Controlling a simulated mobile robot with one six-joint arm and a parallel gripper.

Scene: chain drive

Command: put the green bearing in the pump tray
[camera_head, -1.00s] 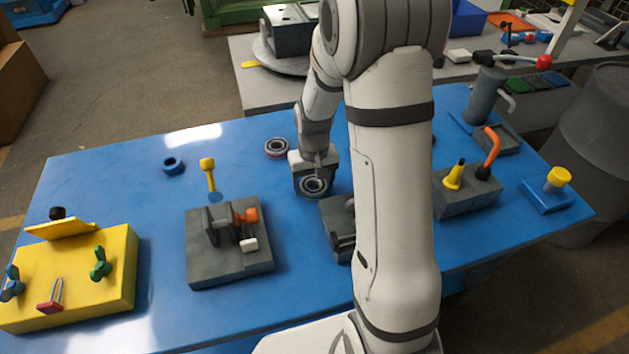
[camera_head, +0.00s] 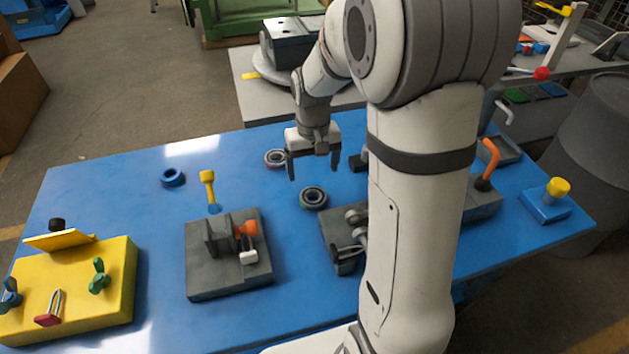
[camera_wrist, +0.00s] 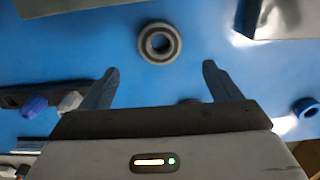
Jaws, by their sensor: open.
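The bearing that I take for the green one (camera_head: 313,198) is a dark ring lying flat on the blue table; its green tint is faint. It also shows in the wrist view (camera_wrist: 159,43), ahead of my fingertips and roughly centred between them. My gripper (camera_head: 313,170) is open and empty, raised above the table just behind this bearing; its two fingers also show in the wrist view (camera_wrist: 160,78). The grey pump tray (camera_head: 508,152) is at the table's far right, partly hidden by my arm, which also covers most of the pump.
Another bearing, with a reddish rim (camera_head: 275,158), lies left of my gripper. A blue ring (camera_head: 172,178) lies farther left. A grey fixture (camera_head: 228,265) and a yellow box (camera_head: 75,290) stand at the left. Another grey fixture (camera_head: 342,240) stands close in front of the bearing.

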